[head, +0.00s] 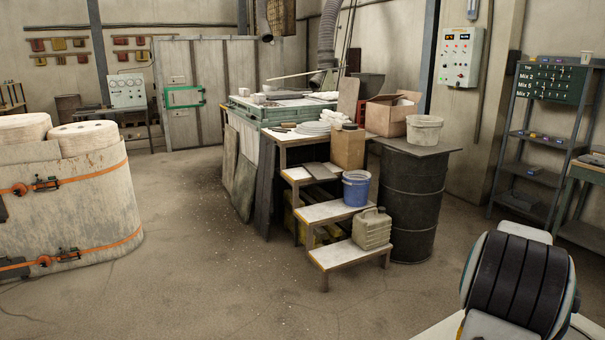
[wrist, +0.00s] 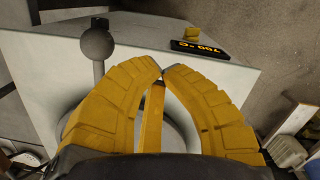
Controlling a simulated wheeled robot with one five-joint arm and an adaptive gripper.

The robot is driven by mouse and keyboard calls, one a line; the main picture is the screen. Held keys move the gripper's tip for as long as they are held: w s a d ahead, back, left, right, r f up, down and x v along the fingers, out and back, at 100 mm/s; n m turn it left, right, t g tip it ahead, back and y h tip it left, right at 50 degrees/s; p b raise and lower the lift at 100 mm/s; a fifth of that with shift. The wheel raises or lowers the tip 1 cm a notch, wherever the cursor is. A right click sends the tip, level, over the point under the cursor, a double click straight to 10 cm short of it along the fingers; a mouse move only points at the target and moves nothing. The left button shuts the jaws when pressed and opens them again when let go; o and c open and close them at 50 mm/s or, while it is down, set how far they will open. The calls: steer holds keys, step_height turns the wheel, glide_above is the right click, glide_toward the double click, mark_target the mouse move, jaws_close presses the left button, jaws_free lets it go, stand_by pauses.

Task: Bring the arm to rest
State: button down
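My gripper (wrist: 163,72) shows in the wrist view with two ribbed yellow fingers. Their tips meet, or nearly meet, and I see nothing held between them. A narrow yellow strip shows in the gap behind the tips. Below the fingers is a pale box-like top (wrist: 225,75) with a grey round part, mostly hidden by the fingers. A dark grey round knob or bowl (wrist: 98,43) on a thin stem stands left of the fingers, apart from them. The head view does not show my gripper; only a banded part of my arm is at its lower right.
A black display (wrist: 198,50) with yellow digits sits at the pale top's edge. In the head view, wooden steps (head: 338,254) with a blue bucket (head: 356,190) and a black drum (head: 412,205) stand mid-right. A strapped vat (head: 75,205) is left. The floor between is clear.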

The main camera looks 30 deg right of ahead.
steer(key=w+a+r+n+t, duration=0.1)
steer(key=a+r+n, duration=0.3)
steer(key=a, duration=1.3)
steer(key=w+a+r+n+t+h, duration=0.1)
steer(key=a+r+n+t, duration=0.2)
steer(key=a+n, duration=0.6)
steer(key=shift+w+a+r, duration=0.15)
steer(key=shift+a+r, duration=0.35)
steer(key=shift+a, duration=3.55)
